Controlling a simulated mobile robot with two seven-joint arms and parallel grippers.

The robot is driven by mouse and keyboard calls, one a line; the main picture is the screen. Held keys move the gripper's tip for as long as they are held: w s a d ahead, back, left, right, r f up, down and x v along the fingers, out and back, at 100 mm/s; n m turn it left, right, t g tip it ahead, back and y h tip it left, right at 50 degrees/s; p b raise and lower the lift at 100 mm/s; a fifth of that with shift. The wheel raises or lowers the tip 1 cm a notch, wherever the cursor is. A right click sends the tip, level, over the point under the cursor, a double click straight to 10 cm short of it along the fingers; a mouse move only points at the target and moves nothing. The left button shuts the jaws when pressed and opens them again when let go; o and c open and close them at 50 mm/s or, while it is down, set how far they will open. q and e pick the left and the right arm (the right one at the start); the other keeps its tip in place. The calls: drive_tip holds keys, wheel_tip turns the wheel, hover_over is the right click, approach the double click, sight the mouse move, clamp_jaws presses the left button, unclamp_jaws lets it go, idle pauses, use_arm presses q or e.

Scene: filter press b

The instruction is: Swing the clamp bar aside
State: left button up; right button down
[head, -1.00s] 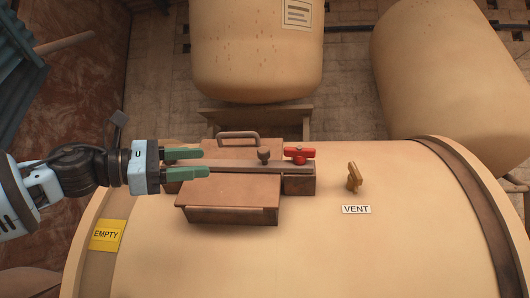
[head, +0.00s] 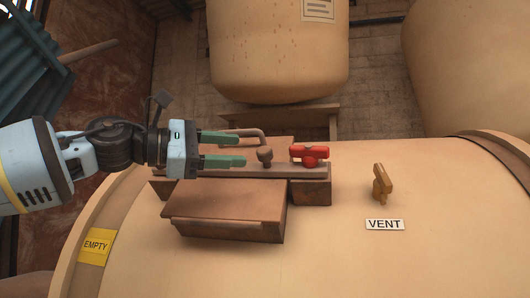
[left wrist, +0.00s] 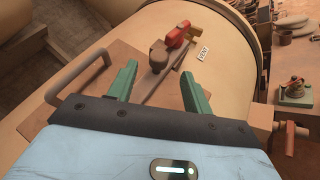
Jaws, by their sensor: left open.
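The clamp bar (head: 285,171) is a brown bar lying across the hatch lid (head: 225,200). A dark knob (head: 265,155) stands up from it, and a red handle (head: 310,154) sits at its right end. My left gripper (head: 240,149) is open and empty, just left of the knob, fingers pointing at it. In the left wrist view, the knob (left wrist: 157,54) shows just beyond the gap between the green fingertips (left wrist: 158,70), apart from them. The bar (left wrist: 152,88) runs between the fingers there. My left gripper hides the bar's left part in the head view. My right gripper is not in view.
The lid's curved handle (head: 262,134) is close behind the left gripper. A tan vent valve (head: 382,182) and VENT label (head: 384,225) are to the right on the tank. A yellow EMPTY tag (head: 95,246) is at left. Large tanks (head: 280,60) stand behind.

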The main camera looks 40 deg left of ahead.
sight(259, 152)
use_arm(q)
drive_tip(key=shift+x, duration=3.85)
drive_tip(key=shift+a, duration=0.15)
drive_tip(key=shift+c, duration=0.4)
clamp_jaws()
